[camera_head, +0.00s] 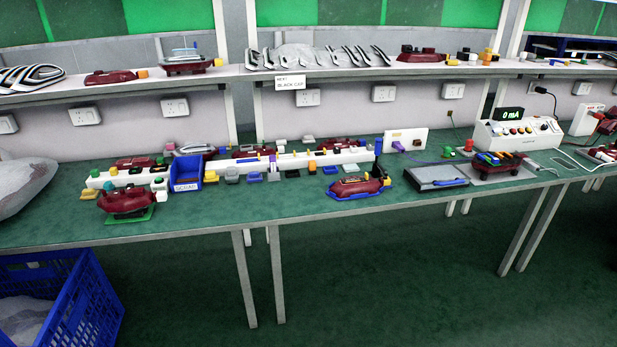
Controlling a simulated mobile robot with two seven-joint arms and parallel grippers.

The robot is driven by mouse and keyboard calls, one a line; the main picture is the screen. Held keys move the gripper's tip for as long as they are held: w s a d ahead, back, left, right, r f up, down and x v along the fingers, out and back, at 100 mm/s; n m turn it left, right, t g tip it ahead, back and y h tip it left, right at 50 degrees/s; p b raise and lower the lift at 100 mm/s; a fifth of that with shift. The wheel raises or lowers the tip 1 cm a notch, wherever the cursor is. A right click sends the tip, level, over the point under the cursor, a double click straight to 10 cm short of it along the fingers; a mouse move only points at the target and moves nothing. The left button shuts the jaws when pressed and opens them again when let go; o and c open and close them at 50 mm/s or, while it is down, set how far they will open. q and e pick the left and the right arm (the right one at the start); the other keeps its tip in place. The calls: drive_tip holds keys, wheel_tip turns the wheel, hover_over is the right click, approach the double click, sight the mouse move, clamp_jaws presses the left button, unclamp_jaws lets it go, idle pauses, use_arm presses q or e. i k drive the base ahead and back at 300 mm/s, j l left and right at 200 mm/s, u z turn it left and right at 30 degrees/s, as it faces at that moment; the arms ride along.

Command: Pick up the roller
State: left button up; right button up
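I cannot make out with certainty which thing is the roller. A small grey, rod-like piece (531,163) lies at the right of the green bench (300,215), beside a dark red lamp with coloured parts on top (498,164). A dark blue upright piece (378,155) stands near the middle, behind a dark red lamp on a blue base (357,187). Neither of my grippers is in view.
A blue bin (186,172) and a grey flat case (436,177) stand on the bench. A meter box (517,134) is at the right. A shelf (360,72) runs above. A blue crate (92,302) is at lower left. The floor (400,290) in front is clear.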

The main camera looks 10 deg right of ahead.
sight(233, 175)
drive_tip(key=i+j+z, duration=0.1)
drive_tip(key=z, duration=0.25)
drive_tip(key=i+j+z, duration=0.1)
drive_tip(key=z, duration=0.3)
drive_tip(key=i+j+z, duration=0.25)
drive_tip(key=j, duration=0.3)
drive_tip(key=i+j+z, duration=0.15)
drive_tip(key=j, duration=0.1)
